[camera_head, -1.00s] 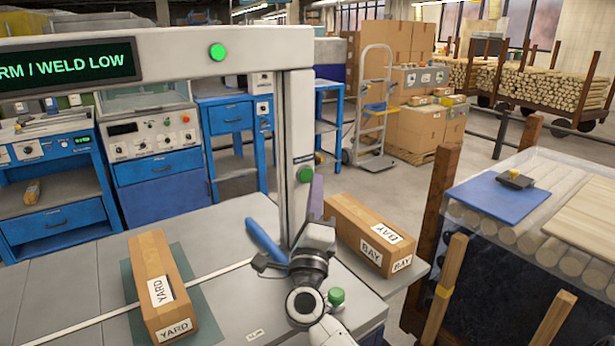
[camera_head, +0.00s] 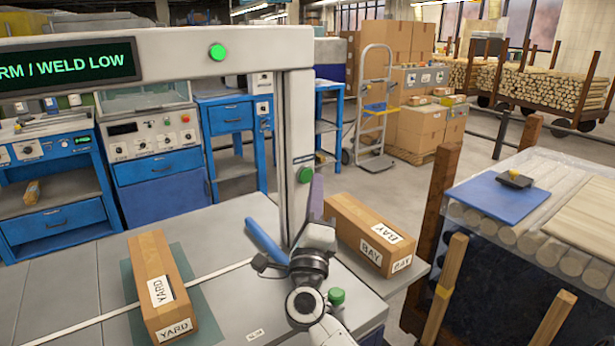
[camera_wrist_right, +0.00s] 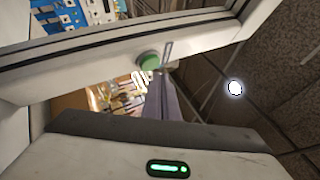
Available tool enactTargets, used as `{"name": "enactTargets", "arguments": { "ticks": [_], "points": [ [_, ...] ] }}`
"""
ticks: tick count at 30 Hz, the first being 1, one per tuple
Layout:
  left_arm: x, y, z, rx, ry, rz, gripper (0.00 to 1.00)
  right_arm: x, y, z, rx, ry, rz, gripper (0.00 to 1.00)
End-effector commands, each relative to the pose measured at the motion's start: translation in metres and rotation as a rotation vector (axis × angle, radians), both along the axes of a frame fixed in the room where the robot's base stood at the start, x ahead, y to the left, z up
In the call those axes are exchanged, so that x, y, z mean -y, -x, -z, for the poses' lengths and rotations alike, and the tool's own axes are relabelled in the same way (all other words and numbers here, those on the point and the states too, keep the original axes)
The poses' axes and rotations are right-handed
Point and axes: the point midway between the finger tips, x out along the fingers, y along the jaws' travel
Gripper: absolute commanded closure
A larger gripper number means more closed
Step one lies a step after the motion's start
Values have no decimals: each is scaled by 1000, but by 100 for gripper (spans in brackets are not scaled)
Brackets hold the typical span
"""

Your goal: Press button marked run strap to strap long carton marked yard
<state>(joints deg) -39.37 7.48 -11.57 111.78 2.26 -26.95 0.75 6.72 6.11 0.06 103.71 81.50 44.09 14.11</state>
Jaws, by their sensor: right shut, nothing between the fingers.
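The long carton marked YARD (camera_head: 152,262) lies on a dark green patch of the strapping machine's grey table (camera_head: 60,270), with a pale strap line running past it. A green button (camera_head: 305,174) sits on the machine's right post; no run strap wording is readable. My right gripper (camera_head: 316,188) is shut and empty, pointing up beside that button. In the right wrist view, its finger tip (camera_wrist_right: 166,52) overlaps the right edge of the green button (camera_wrist_right: 148,61); I cannot tell if they touch. My left gripper is out of view.
A carton marked BAY (camera_head: 366,226) lies right of the post. Another green knob (camera_head: 336,297) is near the table's front edge. A blue bar (camera_head: 266,242) is by the post.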

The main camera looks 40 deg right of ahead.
Motion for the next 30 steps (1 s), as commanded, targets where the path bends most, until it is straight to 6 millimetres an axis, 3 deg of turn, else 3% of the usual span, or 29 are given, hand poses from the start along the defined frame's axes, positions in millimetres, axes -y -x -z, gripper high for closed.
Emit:
{"name": "enactTargets", "arguments": {
  "ticks": [30],
  "points": [
    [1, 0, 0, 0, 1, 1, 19, 1, -11, 0, 0, 0, 0, 100]
  ]
}}
